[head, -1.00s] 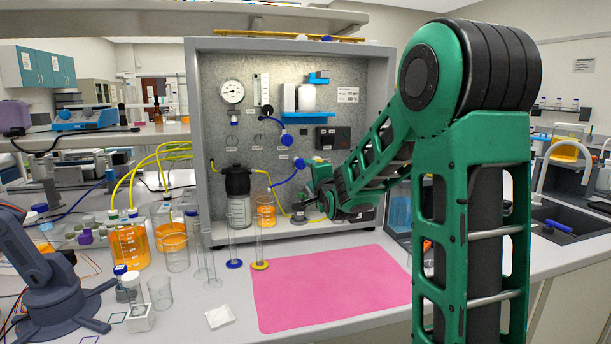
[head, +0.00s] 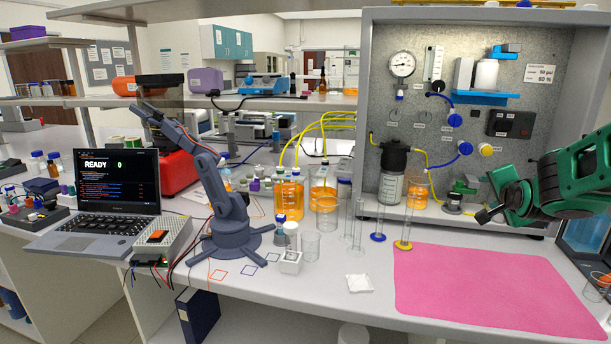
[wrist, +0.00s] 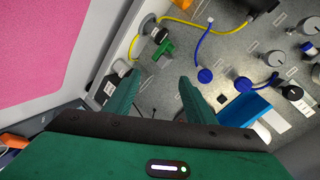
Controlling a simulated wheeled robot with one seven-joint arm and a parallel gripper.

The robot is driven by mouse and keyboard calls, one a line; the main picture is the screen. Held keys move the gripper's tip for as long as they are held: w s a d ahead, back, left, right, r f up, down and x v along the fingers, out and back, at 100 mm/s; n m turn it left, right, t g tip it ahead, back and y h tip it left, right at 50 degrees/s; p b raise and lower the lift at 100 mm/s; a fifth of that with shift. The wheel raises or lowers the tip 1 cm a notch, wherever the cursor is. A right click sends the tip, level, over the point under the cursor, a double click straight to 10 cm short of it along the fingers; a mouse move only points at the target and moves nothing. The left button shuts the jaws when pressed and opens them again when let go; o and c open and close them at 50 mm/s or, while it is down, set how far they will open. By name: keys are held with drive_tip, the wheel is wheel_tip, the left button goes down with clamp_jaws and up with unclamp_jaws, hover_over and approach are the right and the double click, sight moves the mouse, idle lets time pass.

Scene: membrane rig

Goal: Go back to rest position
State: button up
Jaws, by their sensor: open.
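My green gripper (head: 502,195) is at the right in the head view, in front of the lower right of the grey metal rig (head: 372,60). In the wrist view, its two green fingers (wrist: 157,95) are spread apart with nothing between them. Beyond them is the rig panel with a green-handled valve (wrist: 166,50), blue fittings and a yellow tube. The green valve (head: 465,186) also shows in the head view, left of my gripper and apart from it. Most of my arm is cut off by the right edge.
A pink mat (head: 490,290) lies in front of the rig. A small blue-grey robot arm (head: 228,215) and a laptop (head: 105,185) stand further left. A beaker (head: 600,288) is at the right edge.

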drive_tip(key=s+a+f+n+g+y, duration=0.1)
drive_tip(key=s+a+f+n+g, duration=0.2)
drive_tip(key=s, duration=1)
drive_tip(key=s+a+f+n+g+y, duration=0.2)
drive_tip(key=s+f+g, duration=0.3)
drive_tip(key=s, duration=0.8)
drive_tip(key=s+a+f+n+g+y, duration=0.2)
drive_tip(key=s+a+f+n+g, duration=0.1)
drive_tip(key=s, duration=1.1)
drive_tip(key=shift+a+f+n+g, duration=0.4)
drive_tip(key=shift+f+n+g, duration=0.45)
drive_tip(key=shift+g, duration=0.35)
drive_tip(key=shift+w+r, duration=0.1)
drive_tip(key=shift+w+f, duration=0.25)
drive_tip(key=shift+w, duration=0.35)
